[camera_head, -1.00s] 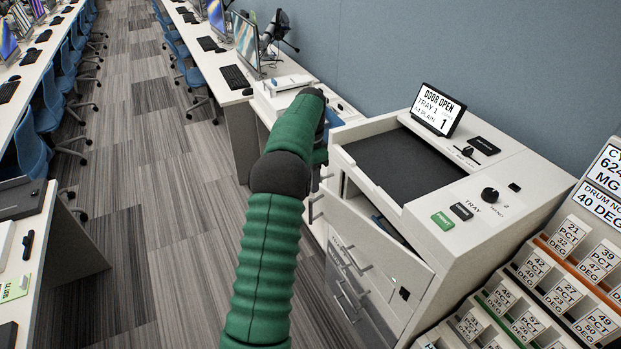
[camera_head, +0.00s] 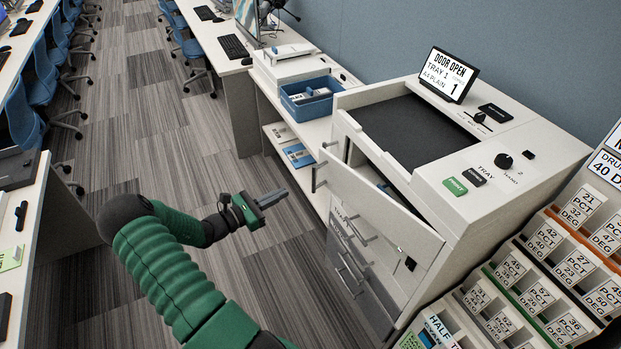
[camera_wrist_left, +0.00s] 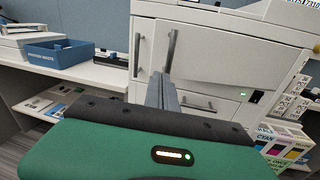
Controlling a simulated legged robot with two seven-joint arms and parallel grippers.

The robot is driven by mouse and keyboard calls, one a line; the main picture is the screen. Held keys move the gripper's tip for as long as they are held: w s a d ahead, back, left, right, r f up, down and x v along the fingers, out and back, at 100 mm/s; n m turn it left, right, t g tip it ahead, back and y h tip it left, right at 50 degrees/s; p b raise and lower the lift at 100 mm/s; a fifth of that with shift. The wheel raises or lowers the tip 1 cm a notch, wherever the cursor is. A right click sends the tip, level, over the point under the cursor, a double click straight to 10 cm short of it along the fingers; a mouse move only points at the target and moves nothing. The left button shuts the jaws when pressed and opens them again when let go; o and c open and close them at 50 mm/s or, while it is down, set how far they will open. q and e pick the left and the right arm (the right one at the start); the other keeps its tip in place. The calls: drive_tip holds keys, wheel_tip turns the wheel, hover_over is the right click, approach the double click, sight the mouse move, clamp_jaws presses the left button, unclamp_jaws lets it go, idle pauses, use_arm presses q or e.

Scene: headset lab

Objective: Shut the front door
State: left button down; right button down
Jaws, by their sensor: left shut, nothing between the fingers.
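The copier's front door (camera_head: 390,207) stands ajar, swung out from the machine body, with a dark gap behind its top edge. A bar handle (camera_head: 319,177) is on its left edge. The door also shows in the left wrist view (camera_wrist_left: 225,62), with a vertical handle (camera_wrist_left: 171,50) near the fingers. The copier's display (camera_head: 446,75) reads "DOOR OPEN". My left gripper (camera_head: 284,193) is shut and empty, in front of and left of the door, apart from it in the head view. My right gripper is not in view.
A blue bin (camera_head: 308,98) stands on the white side bench left of the copier. Drawers with handles (camera_head: 350,270) are below the door. A rack of labelled boxes (camera_head: 560,270) stands at right.

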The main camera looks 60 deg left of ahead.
use_arm(q)
drive_tip(key=n+y, duration=0.1)
drive_tip(key=n, duration=0.1)
drive_tip(key=p, duration=0.1)
approach(321, 169)
drive_tip(key=w+a, duration=0.1)
drive_tip(key=w, duration=0.5)
drive_tip(key=shift+w+f, duration=0.25)
drive_tip(key=shift+w, duration=0.15)
drive_tip(key=shift+d+r, duration=0.1)
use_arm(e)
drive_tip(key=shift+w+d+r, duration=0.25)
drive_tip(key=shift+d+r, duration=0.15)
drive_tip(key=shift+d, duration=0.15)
use_arm(q)
drive_tip(key=shift+w, duration=0.1)
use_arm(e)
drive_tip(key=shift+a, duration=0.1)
